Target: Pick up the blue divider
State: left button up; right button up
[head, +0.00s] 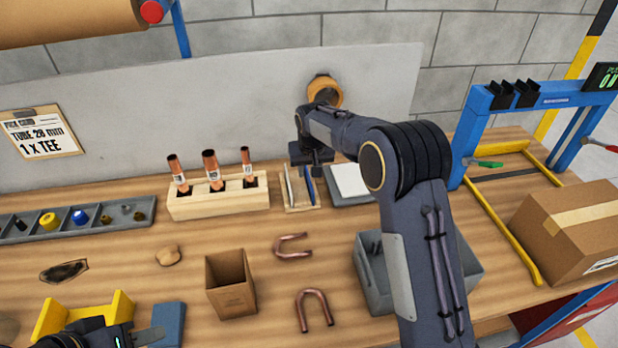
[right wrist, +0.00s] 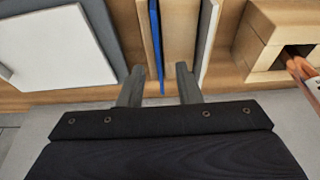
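The blue divider (head: 310,185) is a thin blue sheet standing in a small wooden rack (head: 302,207) on the bench. In the right wrist view the blue divider (right wrist: 156,45) shows edge-on, with its near end between my right fingertips. My right gripper (right wrist: 161,82) is open, with a visible gap on either side of the divider. In the head view my right gripper (head: 312,164) is over the back of the rack, its fingers mostly hidden. My left gripper (head: 128,338) is at the bottom left edge, partly cut off; its opening is unclear.
A grey divider (right wrist: 209,40) stands to the right of the blue one. A wooden block with copper fittings (head: 220,203) is left of the rack; a grey tray with a white pad (head: 350,180) is right. A cardboard box (head: 230,284) and copper bends (head: 314,312) lie in front.

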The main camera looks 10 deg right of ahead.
aim_at(309, 177)
jog(key=x, duration=0.1)
jog(key=p+x, duration=0.1)
jog(key=x, duration=0.1)
jog(key=p+x, duration=0.1)
jog(key=shift+w+d+f, duration=0.1)
jog(key=shift+w+f, duration=0.2)
jog(key=shift+w, duration=0.05)
jog(key=shift+f, duration=0.25)
jog(key=shift+c, duration=0.4)
grip_shut()
